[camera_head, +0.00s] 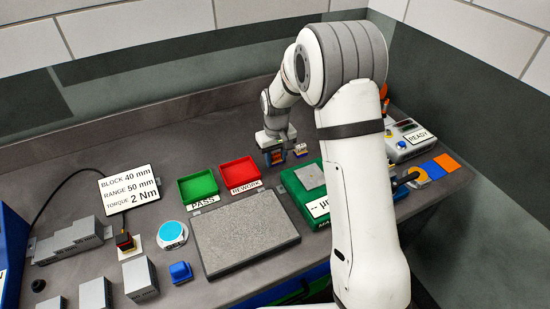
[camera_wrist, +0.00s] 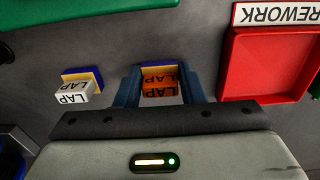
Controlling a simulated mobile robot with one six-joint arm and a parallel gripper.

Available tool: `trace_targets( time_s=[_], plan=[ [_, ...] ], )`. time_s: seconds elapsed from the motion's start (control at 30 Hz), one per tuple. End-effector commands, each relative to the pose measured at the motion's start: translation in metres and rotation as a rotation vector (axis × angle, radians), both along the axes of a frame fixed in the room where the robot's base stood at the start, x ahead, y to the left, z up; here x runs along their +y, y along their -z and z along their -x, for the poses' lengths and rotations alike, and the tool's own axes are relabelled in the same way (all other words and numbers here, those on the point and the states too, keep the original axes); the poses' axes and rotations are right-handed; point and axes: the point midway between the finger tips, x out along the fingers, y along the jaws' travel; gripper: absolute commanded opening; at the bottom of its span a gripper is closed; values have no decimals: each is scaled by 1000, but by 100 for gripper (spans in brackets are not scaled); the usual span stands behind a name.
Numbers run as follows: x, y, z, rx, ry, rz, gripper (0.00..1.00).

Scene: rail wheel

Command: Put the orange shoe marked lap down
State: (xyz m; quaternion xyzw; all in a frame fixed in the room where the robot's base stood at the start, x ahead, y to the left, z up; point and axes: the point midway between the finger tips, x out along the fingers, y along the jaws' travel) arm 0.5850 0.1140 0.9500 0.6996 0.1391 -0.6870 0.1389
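The orange shoe (camera_wrist: 160,90) is a small block with black LAP lettering and a yellow and blue part at its far side. My gripper (camera_wrist: 161,88) has one blue finger on each side of it, close against its sides. A white shoe marked LAP (camera_wrist: 72,93), with a similar yellow and blue part, stands apart to the left in the wrist view.
A grey plate (camera_head: 246,237) and a green gauge box (camera_head: 294,184) are nearer. The bench left of the gripper, behind the trays, is clear.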

Motion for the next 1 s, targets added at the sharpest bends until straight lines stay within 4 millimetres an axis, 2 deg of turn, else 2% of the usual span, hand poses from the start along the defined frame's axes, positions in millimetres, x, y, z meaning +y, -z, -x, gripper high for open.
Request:
trace_targets(
  time_s=[0.03,0.27,0.57,0.73,1.0],
  plan=[
    [-1,12,6,23,0,5,39],
    [0,14,7,25,-1,5,57],
    [2,10,8,26,-2,3,57],
    [2,-8,7,22,-3,2,57],
    [1,-75,4,11,-2,2,57]
  ],
)
